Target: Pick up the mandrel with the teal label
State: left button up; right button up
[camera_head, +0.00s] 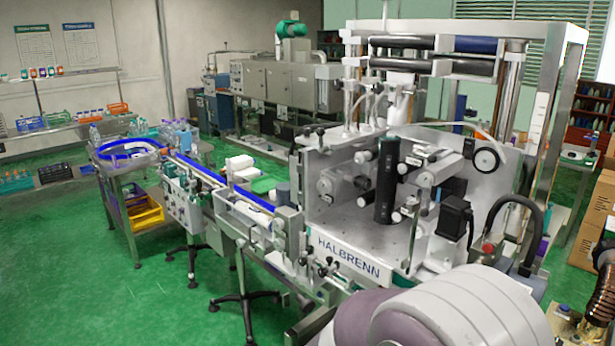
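I cannot make out a mandrel with a clear teal label. A dark upright cylinder (387,185) stands in the middle of the HALBRENN machine (345,257), among pale rollers; whether it is a mandrel, I cannot tell. No gripper of mine is visible. A large rounded grey and mauve body, which may be part of my arm, fills the bottom right and hides what lies behind it.
A conveyor with blue edges (205,174) runs from the machine to the back left. A yellow crate (147,217) sits under its far end. Cardboard boxes (595,215) stand at the right edge. Green floor (70,270) is clear at the left.

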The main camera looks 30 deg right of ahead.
aim_at(390, 147)
jog(key=i+j+u, duration=0.25)
jog(key=i, duration=0.4)
jog(key=i+u, duration=0.25)
jog(key=i, duration=0.35)
jog(key=i+l+z, duration=0.2)
jog(key=z, duration=0.25)
jog(key=i+z, duration=0.7)
jog(key=z, duration=0.2)
jog(key=i+j+z, duration=0.15)
jog(key=i+z, duration=0.15)
jog(key=z, duration=0.15)
jog(key=i+j+z, duration=0.25)
jog(key=z, duration=0.2)
